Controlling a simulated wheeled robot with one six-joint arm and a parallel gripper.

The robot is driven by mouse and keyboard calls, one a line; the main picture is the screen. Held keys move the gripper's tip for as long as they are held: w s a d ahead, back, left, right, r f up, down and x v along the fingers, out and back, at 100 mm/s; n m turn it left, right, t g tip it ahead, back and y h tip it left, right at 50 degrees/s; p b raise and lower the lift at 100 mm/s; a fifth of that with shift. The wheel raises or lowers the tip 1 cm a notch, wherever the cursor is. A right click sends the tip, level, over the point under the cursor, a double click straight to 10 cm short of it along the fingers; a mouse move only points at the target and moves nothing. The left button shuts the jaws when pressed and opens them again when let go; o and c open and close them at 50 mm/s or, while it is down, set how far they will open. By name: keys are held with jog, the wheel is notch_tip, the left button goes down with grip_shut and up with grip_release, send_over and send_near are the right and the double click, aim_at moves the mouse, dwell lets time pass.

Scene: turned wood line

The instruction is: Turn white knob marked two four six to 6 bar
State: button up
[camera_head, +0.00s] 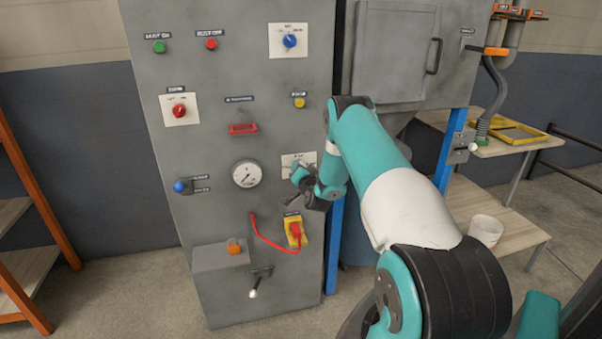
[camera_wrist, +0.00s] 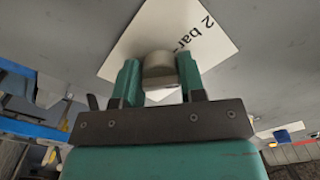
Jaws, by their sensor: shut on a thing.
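The white knob (camera_wrist: 160,72) sits on a white plate (camera_wrist: 135,35) on the grey panel. In the wrist view the plate appears tilted, with the text "2 bar" readable; its other marks are hidden. My gripper (camera_wrist: 160,80) has its two teal fingers shut on the knob, one on each side. In the head view my gripper (camera_head: 299,177) is at the panel's right side, in front of the plate (camera_head: 290,160), and covers the knob. Where the knob points cannot be told.
A round gauge (camera_head: 247,174) is left of my gripper. A yellow and red switch (camera_head: 294,231) is just below, with a red cable (camera_head: 268,242). A yellow button (camera_head: 299,102) and a blue knob (camera_head: 289,41) are above. A blue post (camera_head: 334,245) stands right of the panel.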

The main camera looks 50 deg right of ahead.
jog(key=m, duration=0.3)
jog(key=shift+r+m, duration=0.1)
jog(key=shift+m, duration=0.2)
jog(key=m, duration=0.3)
jog(key=shift+a+m, duration=0.1)
jog(key=shift+m, duration=0.2)
jog(key=m+p, duration=0.1)
jog(key=m, duration=0.2)
jog(key=shift+r+m, duration=0.15)
jog(key=shift+m, duration=0.25)
jog(key=m, duration=0.4)
jog(key=shift+p, duration=0.4)
jog(key=m+p, duration=0.1)
jog(key=m, duration=0.5)
jog(key=shift+r+m, duration=0.1)
jog(key=shift+m, duration=0.3)
jog(key=m+p, duration=0.1)
jog(key=m, duration=0.5)
jog(key=shift+s, duration=0.1)
jog(key=o, duration=0.9)
